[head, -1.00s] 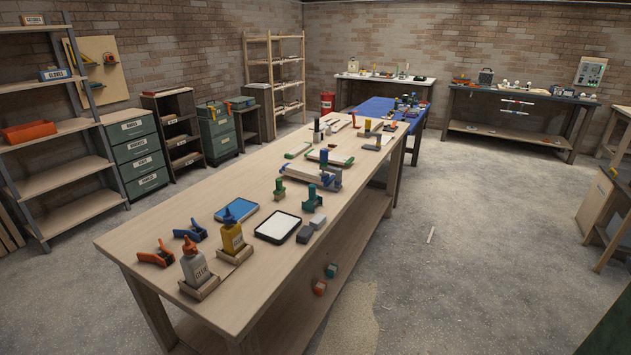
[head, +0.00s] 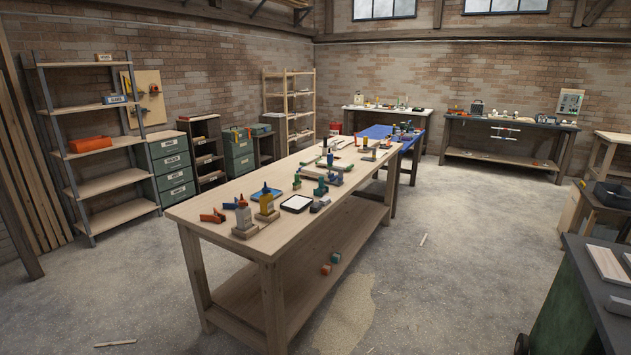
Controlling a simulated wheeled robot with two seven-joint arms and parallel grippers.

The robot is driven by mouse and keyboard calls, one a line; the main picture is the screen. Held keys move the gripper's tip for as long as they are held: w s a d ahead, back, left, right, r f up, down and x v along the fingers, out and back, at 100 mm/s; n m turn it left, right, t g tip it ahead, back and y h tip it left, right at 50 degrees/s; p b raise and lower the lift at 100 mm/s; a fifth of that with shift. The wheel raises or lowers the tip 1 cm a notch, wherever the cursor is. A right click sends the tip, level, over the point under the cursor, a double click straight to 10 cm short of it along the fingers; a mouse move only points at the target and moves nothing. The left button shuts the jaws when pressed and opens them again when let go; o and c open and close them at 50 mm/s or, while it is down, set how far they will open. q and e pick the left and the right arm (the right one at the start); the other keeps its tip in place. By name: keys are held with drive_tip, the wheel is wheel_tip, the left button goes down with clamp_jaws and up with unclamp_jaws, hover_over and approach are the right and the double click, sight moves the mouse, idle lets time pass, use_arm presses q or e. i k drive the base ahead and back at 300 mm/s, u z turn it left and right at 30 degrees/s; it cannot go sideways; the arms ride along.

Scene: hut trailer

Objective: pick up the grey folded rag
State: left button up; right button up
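I cannot make out a grey folded rag for certain in the head view. Two small grey blocks, a darker one (head: 316,208) and a lighter one (head: 325,201), lie on the long wooden workbench (head: 222,217) beside a black-rimmed white tray (head: 297,203). They are too small to tell whether either is cloth. Neither of my grippers is in view.
Glue bottles, orange clamps (head: 213,216) and a blue tray (head: 266,192) stand on the bench's near end. A dark-topped green cabinet (head: 570,300) is close at the lower right. Grey shelving (head: 103,187) stands at left. Concrete floor (head: 450,270) lies open between bench and cabinet.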

sight(316, 207)
drive_tip(key=z, duration=0.85)
drive_tip(key=i, duration=2.1)
drive_tip(key=u, duration=3.15)
drive_tip(key=k, duration=0.25)
drive_tip(key=z, duration=1.8)
